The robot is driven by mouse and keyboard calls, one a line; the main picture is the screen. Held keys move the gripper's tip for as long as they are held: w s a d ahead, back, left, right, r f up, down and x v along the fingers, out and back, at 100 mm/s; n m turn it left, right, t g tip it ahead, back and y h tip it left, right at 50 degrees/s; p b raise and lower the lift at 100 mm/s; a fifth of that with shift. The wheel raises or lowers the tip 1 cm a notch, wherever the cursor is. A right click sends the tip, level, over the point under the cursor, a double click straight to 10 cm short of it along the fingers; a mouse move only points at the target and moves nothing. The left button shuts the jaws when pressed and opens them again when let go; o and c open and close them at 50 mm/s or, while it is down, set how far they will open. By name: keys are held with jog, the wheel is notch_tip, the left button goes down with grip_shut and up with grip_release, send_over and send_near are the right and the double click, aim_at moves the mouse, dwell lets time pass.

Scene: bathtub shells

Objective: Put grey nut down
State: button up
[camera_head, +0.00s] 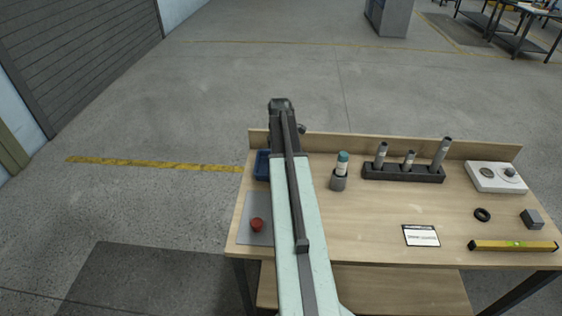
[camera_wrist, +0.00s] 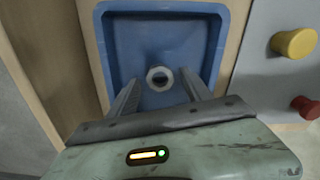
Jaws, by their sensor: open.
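The grey nut (camera_wrist: 160,78) shows in the wrist view, ring-shaped with a dark hole, over the floor of a blue tray (camera_wrist: 225,45). I cannot tell for certain whether it touches the tray floor. My gripper (camera_wrist: 161,77) is open, with one finger on each side of the nut and a gap to both. In the head view a corner of the blue tray (camera_head: 262,165) shows at the left of the bench, beside my arm. The nut and my fingertips are hidden there.
A grey plate (camera_head: 252,208) with a red knob (camera_head: 257,225) lies in front of the tray; the wrist view also shows a yellow knob (camera_wrist: 295,43). Right of my arm stand a teal-capped bottle (camera_head: 342,163) and a dark rack (camera_head: 403,173) with several tubes.

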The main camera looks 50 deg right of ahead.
notch_tip(320, 180, up, 12)
jog(key=p, duration=1)
jog(key=shift+f+p, duration=0.2)
jog(key=shift+p, duration=0.2)
jog(key=w+a+m, duration=0.2)
jog(key=w+a, duration=0.1)
jog(key=a, duration=0.7)
jog(key=w+a+m, duration=0.2)
jog(key=a, duration=0.8)
jog(key=s+a+m, duration=0.2)
jog(key=a+m, duration=0.4)
jog(key=a, duration=1.9)
jog(key=shift+s+a+m, duration=0.3)
jog(key=shift+s+a, duration=0.05)
